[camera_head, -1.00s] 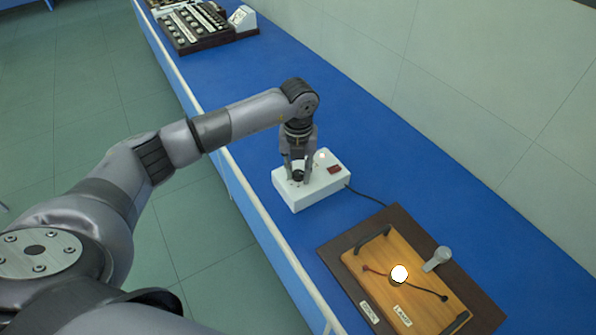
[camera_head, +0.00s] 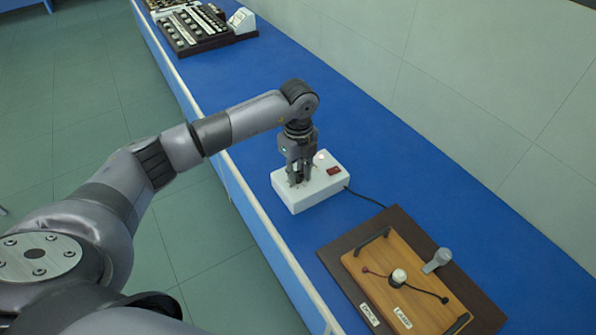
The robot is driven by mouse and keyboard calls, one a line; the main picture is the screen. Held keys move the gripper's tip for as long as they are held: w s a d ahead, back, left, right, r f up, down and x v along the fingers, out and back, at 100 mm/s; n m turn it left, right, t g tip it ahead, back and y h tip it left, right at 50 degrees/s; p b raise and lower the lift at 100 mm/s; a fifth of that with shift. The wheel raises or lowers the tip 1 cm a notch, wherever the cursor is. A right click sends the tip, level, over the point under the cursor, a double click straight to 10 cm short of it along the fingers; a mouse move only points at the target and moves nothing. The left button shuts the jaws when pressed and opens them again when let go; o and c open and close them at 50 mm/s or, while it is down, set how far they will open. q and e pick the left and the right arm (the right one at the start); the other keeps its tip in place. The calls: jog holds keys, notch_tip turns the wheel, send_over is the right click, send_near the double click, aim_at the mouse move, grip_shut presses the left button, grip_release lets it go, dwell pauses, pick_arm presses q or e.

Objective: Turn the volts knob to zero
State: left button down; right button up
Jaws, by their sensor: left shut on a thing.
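The white power box (camera_head: 318,194) stands on the blue bench, with a red switch (camera_head: 334,171) and a small glowing light (camera_head: 321,157) on its top. My left gripper (camera_head: 297,182) points straight down onto the box's top at its left part. Its fingers are shut on the dark volts knob, which they mostly hide, so its pointer and scale cannot be read. The lamp bulb (camera_head: 399,276) on the wooden board (camera_head: 372,282) looks pale and no longer glares. My right gripper is not in view.
A black cable (camera_head: 367,197) runs from the box toward the dark base under the lamp board. A grey metal piece (camera_head: 438,260) stands on that base. Dark trays of parts (camera_head: 205,30) lie at the far end. The bench between is clear.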

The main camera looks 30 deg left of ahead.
aim_at(299, 175)
pick_arm(q)
jog(key=shift+n, duration=0.3)
jog(key=c, duration=1.3)
grip_release()
notch_tip(299, 175, up, 12)
